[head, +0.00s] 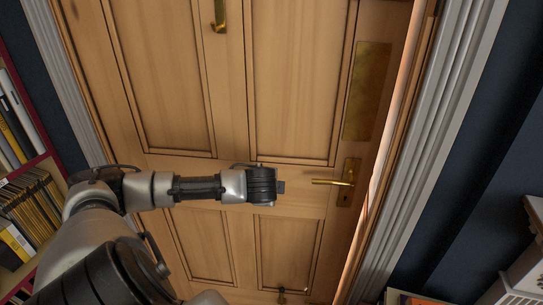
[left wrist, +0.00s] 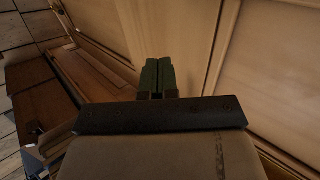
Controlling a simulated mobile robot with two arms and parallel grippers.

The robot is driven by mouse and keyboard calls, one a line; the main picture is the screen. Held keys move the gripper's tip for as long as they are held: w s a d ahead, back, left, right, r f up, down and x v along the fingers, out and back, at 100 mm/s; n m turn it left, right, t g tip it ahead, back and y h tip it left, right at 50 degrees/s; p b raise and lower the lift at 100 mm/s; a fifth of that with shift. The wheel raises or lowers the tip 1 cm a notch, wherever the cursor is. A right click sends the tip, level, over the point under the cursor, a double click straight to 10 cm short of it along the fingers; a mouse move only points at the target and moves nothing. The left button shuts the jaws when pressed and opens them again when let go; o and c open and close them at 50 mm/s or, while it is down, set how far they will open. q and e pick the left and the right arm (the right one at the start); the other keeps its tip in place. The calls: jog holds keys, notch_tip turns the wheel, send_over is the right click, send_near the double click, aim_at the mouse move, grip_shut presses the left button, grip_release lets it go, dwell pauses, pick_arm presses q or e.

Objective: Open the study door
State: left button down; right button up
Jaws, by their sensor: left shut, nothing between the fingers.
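The wooden panelled study door (head: 290,75) fills the middle of the head view. A bright strip runs along its right edge beside the frame, so it looks slightly ajar. Its brass lever handle (head: 335,183) sits on a brass plate near that edge. My left gripper (head: 281,187) is in front of the door, left of the lever's tip and apart from it in the picture. In the left wrist view its fingers (left wrist: 157,75) are together and empty, with door panels behind. I cannot tell whether they touch the door. My right gripper is in neither view.
The white door frame (head: 440,130) stands right of the door, with a dark blue wall beyond. A bookshelf (head: 30,215) full of books is at the left. A white piece of furniture (head: 525,265) stands at the lower right.

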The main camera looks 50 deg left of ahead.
pick_arm(q)
jog(key=w+a+f+p, duration=0.1)
jog(key=w+a+f, duration=0.2)
jog(key=w+a, duration=0.2)
jog(key=shift+w+f+p, duration=0.25)
jog(key=shift+w+p, duration=0.05)
jog(key=shift+w, duration=0.2)
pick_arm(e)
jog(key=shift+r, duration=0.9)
